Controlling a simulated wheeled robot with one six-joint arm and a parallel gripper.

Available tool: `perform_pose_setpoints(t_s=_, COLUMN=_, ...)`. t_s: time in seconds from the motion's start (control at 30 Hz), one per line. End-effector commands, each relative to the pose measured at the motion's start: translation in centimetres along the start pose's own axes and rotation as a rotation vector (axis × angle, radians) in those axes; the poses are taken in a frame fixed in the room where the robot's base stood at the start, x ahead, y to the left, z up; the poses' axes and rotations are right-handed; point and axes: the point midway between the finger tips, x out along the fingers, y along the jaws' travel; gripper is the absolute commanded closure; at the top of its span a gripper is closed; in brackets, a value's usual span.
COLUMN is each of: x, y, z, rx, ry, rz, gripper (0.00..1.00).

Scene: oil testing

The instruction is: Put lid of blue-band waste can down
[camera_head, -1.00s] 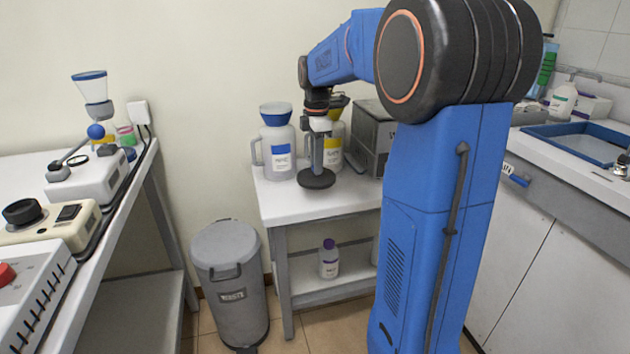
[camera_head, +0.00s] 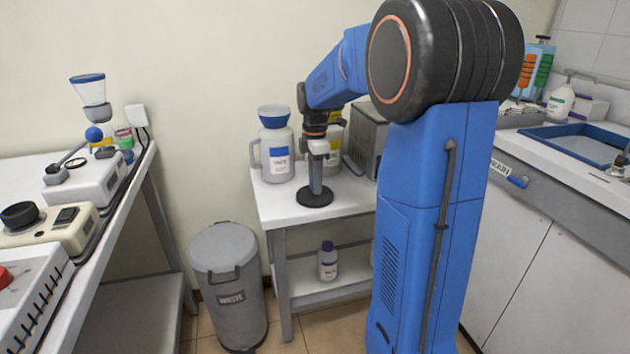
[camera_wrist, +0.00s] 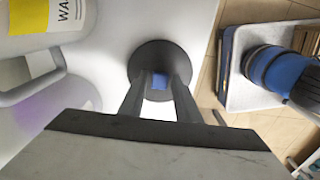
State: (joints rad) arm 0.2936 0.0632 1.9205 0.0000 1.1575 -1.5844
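The lid (camera_head: 314,198) is a flat black disc with a small blue grip on top, which shows in the wrist view (camera_wrist: 160,82). My gripper (camera_head: 315,187) points down, with its fingers closed on both sides of this grip. The disc is level, at or just above the white table top (camera_head: 335,205); I cannot tell if it touches. The blue-band waste can (camera_head: 278,158), a white jug with a blue label and blue funnel top, stands behind and left of the lid. A yellow-label jug (camera_wrist: 45,18) stands partly hidden behind my gripper in the head view.
A grey metal box (camera_head: 367,135) stands at the table's right, partly behind my arm. A grey lidded bin (camera_head: 227,285) stands on the floor. A purple-capped bottle (camera_head: 327,262) is on the lower shelf. The table's front left part is clear.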

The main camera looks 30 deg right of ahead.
Motion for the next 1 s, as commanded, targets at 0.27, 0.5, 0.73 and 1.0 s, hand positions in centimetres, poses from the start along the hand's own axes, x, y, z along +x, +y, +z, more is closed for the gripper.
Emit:
perform_pose_setpoints(t_s=0.27, x=0.0, y=0.0, z=0.0, rx=0.000, ry=0.000, rz=0.000, gripper=0.62)
perform_pose_setpoints(t_s=0.5, x=-1.5, y=0.0, z=0.0, rx=0.000, ry=0.000, rz=0.002, gripper=0.62)
perform_pose_setpoints(t_s=0.73, x=-5.8, y=0.0, z=0.0, rx=0.000, ry=0.000, rz=0.003, gripper=0.62)
perform_pose_setpoints(t_s=1.0, x=-10.4, y=0.0, z=0.0, rx=0.000, ry=0.000, rz=0.001, gripper=0.62)
